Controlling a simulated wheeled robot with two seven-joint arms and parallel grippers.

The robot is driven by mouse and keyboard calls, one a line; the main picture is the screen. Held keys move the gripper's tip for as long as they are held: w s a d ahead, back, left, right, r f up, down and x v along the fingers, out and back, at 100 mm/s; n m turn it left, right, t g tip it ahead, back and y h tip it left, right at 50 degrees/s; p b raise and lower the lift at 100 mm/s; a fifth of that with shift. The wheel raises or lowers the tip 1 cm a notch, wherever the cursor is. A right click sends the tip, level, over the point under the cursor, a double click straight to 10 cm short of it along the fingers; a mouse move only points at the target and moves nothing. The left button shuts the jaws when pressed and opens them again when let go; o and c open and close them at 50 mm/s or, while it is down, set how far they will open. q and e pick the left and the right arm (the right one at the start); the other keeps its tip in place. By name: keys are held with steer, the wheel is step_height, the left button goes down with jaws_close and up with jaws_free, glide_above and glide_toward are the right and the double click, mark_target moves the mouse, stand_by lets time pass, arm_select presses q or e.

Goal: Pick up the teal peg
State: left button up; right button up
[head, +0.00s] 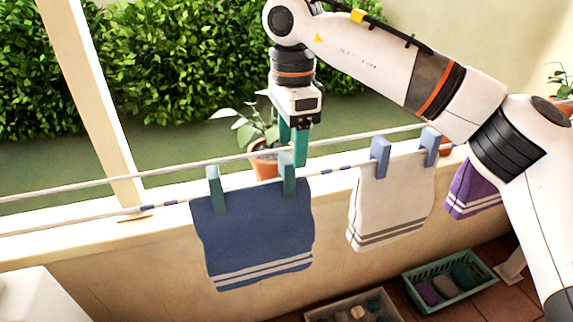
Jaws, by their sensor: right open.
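Two teal pegs clip the blue towel (252,240) to the clothesline. One teal peg (215,189) is at the towel's left corner, and the other teal peg (288,180) is near its right corner. My right gripper (293,152) points down with its green fingers open, just above the right-hand teal peg in the picture. Its nearer fingertip overlaps the line close to that peg's top. I cannot tell whether they touch. Nothing shows between the fingers. My left gripper is out of view.
A white towel (385,210) hangs from two blue pegs (380,156) to the right, then a purple towel (468,195). A second line (100,187) runs behind. A potted plant (265,165) stands on the ledge. A green basket (450,285) and a tray (330,312) sit below.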

mark_target(288, 158)
steer(key=shift+w+f, duration=0.2)
steer(key=shift+f, duration=0.3)
steer(key=shift+w+f, duration=0.15)
steer(key=shift+f, duration=0.35)
steer(key=f+p, duration=0.2)
steer(key=shift+a+f+p, duration=0.25)
steer(key=shift+a+p, duration=0.05)
steer(key=shift+a, duration=0.1)
step_height(288, 158, down, 2)
steer(key=shift+a+f+p, duration=0.1)
steer(key=shift+f+p, duration=0.05)
steer(key=shift+p, duration=0.25)
steer(key=shift+f, duration=0.4)
steer(key=c, duration=1)
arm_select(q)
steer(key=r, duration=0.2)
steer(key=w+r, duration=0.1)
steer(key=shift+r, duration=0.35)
arm_select(e)
steer(key=shift+c, duration=0.3)
